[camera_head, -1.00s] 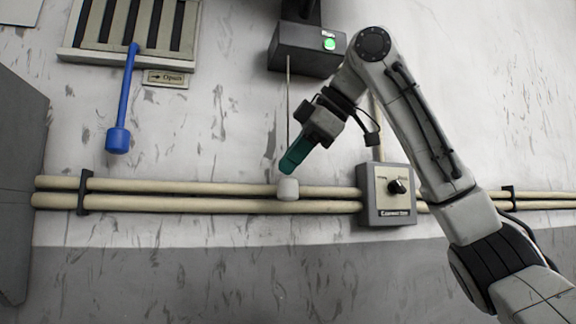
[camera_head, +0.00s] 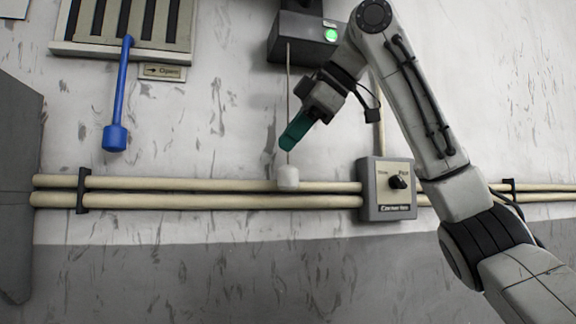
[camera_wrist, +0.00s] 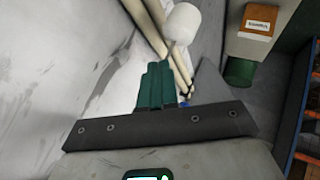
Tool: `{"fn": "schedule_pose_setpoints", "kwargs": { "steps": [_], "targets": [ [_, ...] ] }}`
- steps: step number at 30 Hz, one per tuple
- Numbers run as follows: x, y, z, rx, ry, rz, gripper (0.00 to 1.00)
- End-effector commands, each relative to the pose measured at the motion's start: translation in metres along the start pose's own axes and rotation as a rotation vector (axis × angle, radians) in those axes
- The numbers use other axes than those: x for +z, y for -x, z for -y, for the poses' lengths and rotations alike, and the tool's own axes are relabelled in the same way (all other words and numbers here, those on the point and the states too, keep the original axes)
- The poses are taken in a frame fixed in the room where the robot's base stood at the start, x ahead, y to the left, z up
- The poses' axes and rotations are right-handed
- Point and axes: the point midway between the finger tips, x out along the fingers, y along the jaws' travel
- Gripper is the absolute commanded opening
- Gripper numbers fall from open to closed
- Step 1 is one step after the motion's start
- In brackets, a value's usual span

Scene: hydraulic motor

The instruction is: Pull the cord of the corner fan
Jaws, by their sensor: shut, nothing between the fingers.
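The cord (camera_head: 288,78) hangs straight down in the head view from a dark box with a lit green button (camera_head: 330,35). A white knob (camera_head: 288,177) is at the cord's lower end, in front of the upper pipe. The knob also shows at the top of the wrist view (camera_wrist: 183,22). My gripper (camera_head: 290,143) has teal fingers, shut and empty. Its tip is just above the knob, close to the cord; I cannot tell whether it touches the cord. The fingers also show in the wrist view (camera_wrist: 157,86), apart from the knob. The fan itself cannot be made out.
A grey control box (camera_head: 388,188) with a black dial sits on the wall pipes (camera_head: 220,200) to the right of the knob. A blue lever (camera_head: 122,90) hangs from a slatted vent (camera_head: 120,50) at the left.

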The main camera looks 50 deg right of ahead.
Motion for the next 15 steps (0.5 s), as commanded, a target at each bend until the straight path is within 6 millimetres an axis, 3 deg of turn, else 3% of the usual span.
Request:
{"fn": "schedule_pose_setpoints", "kwargs": {
  "steps": [15],
  "targets": [
    [-0.020, 0.028, -0.020, 0.000, 0.000, 0.000, 0.00]
  ]
}}
